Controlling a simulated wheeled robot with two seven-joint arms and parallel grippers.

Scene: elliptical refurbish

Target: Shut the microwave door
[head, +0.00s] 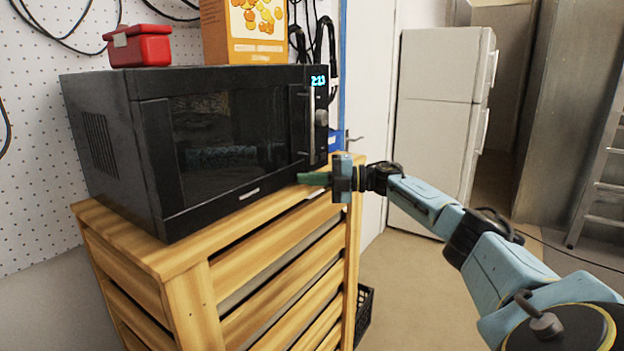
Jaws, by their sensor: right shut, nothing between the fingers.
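The black microwave (100,140) stands on a wooden slatted cabinet. Its door (230,145), with a dark window and a vertical handle (309,125) at the right, looks flush with the front, and I see no clear gap. The clock on its panel glows blue. My right gripper (312,179) is shut and empty. Its green fingers point left, just in front of the lower right part of the microwave front, below the handle. I cannot tell whether they touch it. My left gripper is not in view.
The wooden cabinet (190,255) fills the lower left. A red box (138,46) and an orange carton (245,32) sit on the microwave. A white fridge (435,120) and a ladder (598,190) stand behind on the right. A black crate (364,315) is beside the cabinet.

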